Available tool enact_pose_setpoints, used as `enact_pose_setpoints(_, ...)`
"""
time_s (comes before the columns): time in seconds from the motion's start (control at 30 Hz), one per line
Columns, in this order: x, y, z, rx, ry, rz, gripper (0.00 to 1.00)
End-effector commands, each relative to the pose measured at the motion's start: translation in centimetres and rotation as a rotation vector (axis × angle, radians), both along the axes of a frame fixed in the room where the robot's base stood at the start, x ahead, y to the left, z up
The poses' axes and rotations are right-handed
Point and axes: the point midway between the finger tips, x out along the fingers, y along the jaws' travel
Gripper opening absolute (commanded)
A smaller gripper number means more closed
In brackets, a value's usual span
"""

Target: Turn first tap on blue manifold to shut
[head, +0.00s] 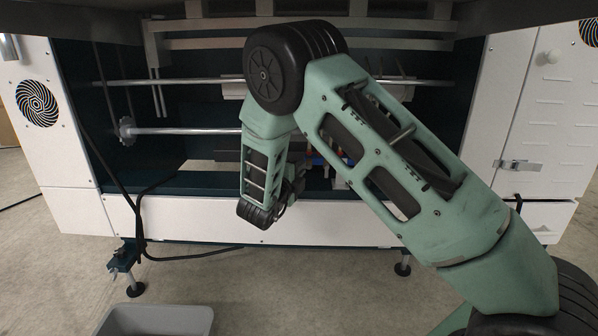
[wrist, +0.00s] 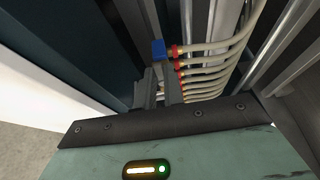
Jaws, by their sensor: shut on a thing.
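The blue manifold (wrist: 158,50) shows in the wrist view as a small blue block just beyond my fingertips, with a row of red fittings beside it. In the head view a little of its blue (head: 310,160) shows behind my arm. My gripper (wrist: 160,88) is at the near end of the manifold, with its dark fingers shut on what looks like a tap. The tap is hidden between the fingers, so its angle cannot be told. In the head view my gripper (head: 293,186) is inside the machine's opening, partly hidden by my wrist.
Several pale hoses (wrist: 225,47) curve away from the red fittings, close to the right of my fingers. Metal rails run above and to the right. The machine's white lower panel (head: 180,218) lies in front of and below my gripper. A grey bin (head: 155,318) stands on the floor.

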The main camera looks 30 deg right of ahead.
Motion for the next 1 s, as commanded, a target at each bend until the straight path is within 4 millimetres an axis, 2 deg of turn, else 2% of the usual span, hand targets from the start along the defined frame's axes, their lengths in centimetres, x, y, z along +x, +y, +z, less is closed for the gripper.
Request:
enact_pose_setpoints(0.37,0.0,0.2,-0.1,0.006,-0.001,0.002,0.0)
enact_pose_setpoints(0.4,0.0,0.2,-0.1,0.006,-0.001,0.002,0.15)
enact_pose_setpoints(0.47,0.0,0.1,-0.1,0.006,-0.001,0.002,0.32)
enact_pose_setpoints(0.8,-0.1,0.3,0.0,0.005,-0.002,0.001,0.32)
enact_pose_setpoints(1.0,-1.5,2.5,0.3,0.005,0.002,0.004,0.32)
